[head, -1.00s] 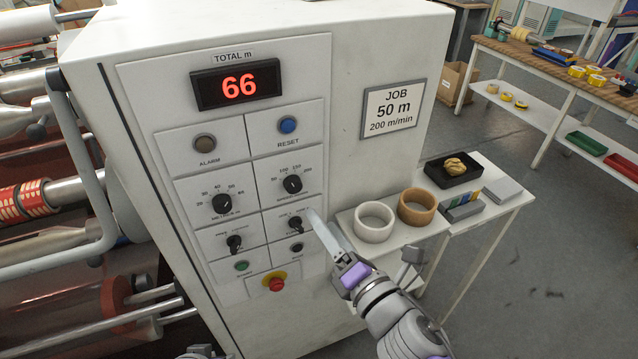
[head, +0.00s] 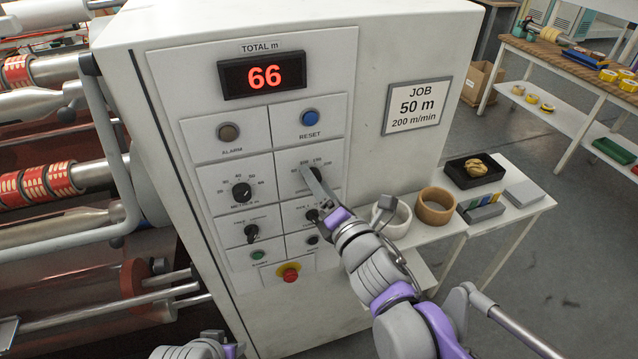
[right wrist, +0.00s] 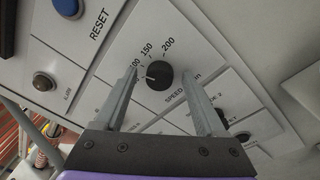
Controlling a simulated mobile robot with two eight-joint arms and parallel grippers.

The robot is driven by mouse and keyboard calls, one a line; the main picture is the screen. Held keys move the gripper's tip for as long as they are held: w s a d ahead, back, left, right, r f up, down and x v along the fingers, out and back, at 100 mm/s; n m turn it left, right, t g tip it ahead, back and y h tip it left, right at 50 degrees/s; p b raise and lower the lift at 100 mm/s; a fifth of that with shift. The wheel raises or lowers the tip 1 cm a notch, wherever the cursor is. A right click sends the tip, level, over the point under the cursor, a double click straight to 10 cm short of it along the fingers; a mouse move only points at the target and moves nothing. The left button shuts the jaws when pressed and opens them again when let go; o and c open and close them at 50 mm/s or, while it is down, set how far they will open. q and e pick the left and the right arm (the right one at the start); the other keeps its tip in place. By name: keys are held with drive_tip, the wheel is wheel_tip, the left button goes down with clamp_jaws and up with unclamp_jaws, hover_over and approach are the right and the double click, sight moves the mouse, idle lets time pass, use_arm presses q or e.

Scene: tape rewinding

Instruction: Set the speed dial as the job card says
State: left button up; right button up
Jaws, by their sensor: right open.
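The speed dial (right wrist: 158,75) is a black round knob on the machine's white panel, with 100, 150 and 200 readable around it in the right wrist view. Its pale mark points left, to below the 100; the lower scale is hidden by a finger. My right gripper (right wrist: 158,71) is open, with one finger on each side of the knob and gaps still visible. In the head view my right gripper (head: 306,171) partly covers the speed dial (head: 317,177). The job card (head: 417,106) reads 50 m and 200 m/min. My left gripper's fingers are not visible.
The display (head: 262,76) reads 66. Near the dial are the blue reset button (head: 309,117), the metre dial (head: 241,192), two lower knobs and a red stop button (head: 290,275). A white ring (head: 393,220) and a brown ring (head: 435,206) stand on a side shelf.

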clamp_jaws()
idle(0.3)
drive_tip(key=shift+m, duration=0.3)
drive_tip(key=shift+a+f+m+t+h+p, duration=0.1)
drive_tip(key=shift+m+t+h+p, duration=0.15)
drive_tip(key=shift+m, duration=2.4)
drive_tip(key=shift+d+f+m+t+h+p, duration=0.1)
drive_tip(key=shift+m+t+h+p, duration=0.2)
drive_tip(key=shift+m, duration=2.4)
drive_tip(key=shift+a+f+m+t+h+p, duration=0.15)
drive_tip(key=shift+m+t, duration=0.2)
drive_tip(key=shift+m, duration=2.3)
drive_tip(key=shift+r+m, duration=0.1)
drive_tip(key=shift+m, duration=0.2)
